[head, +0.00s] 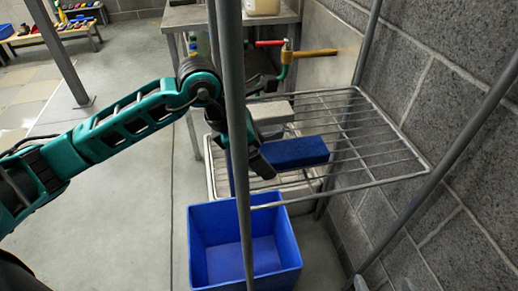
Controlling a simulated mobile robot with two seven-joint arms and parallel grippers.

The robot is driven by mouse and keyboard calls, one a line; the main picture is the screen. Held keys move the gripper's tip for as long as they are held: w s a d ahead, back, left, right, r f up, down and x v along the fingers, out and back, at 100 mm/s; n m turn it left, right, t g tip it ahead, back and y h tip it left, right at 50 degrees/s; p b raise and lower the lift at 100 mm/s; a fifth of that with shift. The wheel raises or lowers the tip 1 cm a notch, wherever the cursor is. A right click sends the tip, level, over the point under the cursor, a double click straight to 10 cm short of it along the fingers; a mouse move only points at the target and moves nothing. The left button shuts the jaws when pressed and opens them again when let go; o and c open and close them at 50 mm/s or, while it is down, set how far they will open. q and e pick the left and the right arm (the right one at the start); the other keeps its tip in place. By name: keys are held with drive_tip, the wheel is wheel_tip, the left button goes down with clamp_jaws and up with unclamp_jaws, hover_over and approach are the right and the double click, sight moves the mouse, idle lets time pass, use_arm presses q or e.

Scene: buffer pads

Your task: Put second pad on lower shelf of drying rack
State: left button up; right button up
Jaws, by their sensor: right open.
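A blue bin (276,266) stands on the floor below the shelf's front left. Rack posts (237,100) frame the shelf, and a block wall (455,120) is at right. A metal table (195,16) stands behind. The shelf's right part is bare.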

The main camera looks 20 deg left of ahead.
use_arm(q)
drive_tip(key=shift+r, duration=0.1)
drive_tip(key=p+v, duration=0.1)
drive_tip(key=v, duration=1.1)
drive_tip(key=shift+p, duration=0.3)
